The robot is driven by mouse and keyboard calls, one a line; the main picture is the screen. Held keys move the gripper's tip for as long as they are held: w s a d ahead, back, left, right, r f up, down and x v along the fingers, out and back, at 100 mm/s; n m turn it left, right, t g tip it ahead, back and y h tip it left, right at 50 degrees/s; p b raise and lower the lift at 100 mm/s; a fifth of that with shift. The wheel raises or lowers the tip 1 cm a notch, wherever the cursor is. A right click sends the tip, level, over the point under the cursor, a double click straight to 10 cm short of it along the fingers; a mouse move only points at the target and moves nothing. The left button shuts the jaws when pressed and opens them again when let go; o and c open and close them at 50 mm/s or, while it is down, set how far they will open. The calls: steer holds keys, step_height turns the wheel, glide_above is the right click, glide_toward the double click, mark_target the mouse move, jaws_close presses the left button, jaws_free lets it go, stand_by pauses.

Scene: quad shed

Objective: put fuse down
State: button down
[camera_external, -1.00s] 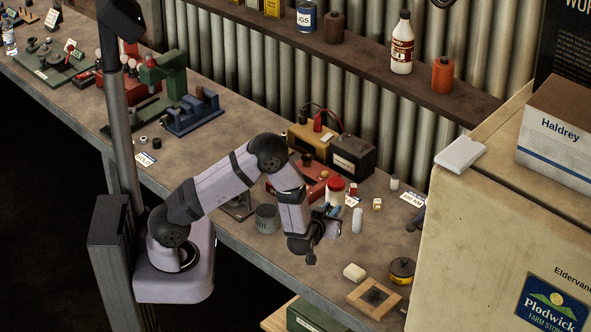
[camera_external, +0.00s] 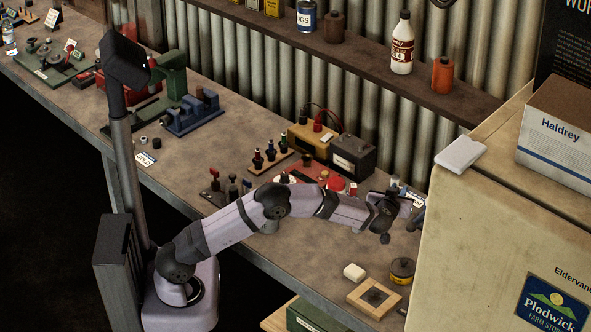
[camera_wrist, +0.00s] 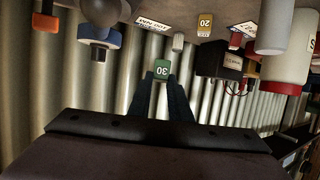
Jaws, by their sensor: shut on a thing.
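My gripper (camera_wrist: 162,85) is shut on a small green fuse (camera_wrist: 162,69) marked 30, held at the fingertips in the wrist view. In the external view my gripper (camera_external: 405,207) is at the right part of the bench, close to the pale cabinet; the fuse cannot be made out there. A white label card (camera_wrist: 153,22) lies on the bench beyond the fuse in the wrist view. A yellow fuse (camera_wrist: 205,24) marked 20 and a small pale cylinder (camera_wrist: 178,41) stand near that card.
The pale cabinet (camera_external: 480,220) stands right of my gripper. A dark battery box (camera_external: 352,156) stands behind. In the wrist view a white bottle (camera_wrist: 290,50) is at right.

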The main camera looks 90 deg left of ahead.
steer(key=shift+w+a+f+p, duration=0.15)
steer(key=shift+f+p, duration=0.2)
steer(key=shift+f, duration=1.95)
steer(key=shift+w+a+f+p, duration=0.15)
steer(key=shift+f+p, duration=0.2)
steer(key=shift+f, duration=1.95)
steer(key=shift+f, duration=0.2)
steer(key=c, duration=1.6)
jaws_free()
steer(key=shift+c, duration=0.2)
steer(key=shift+r, duration=0.2)
steer(key=b+v, duration=0.2)
steer(key=v, duration=1)
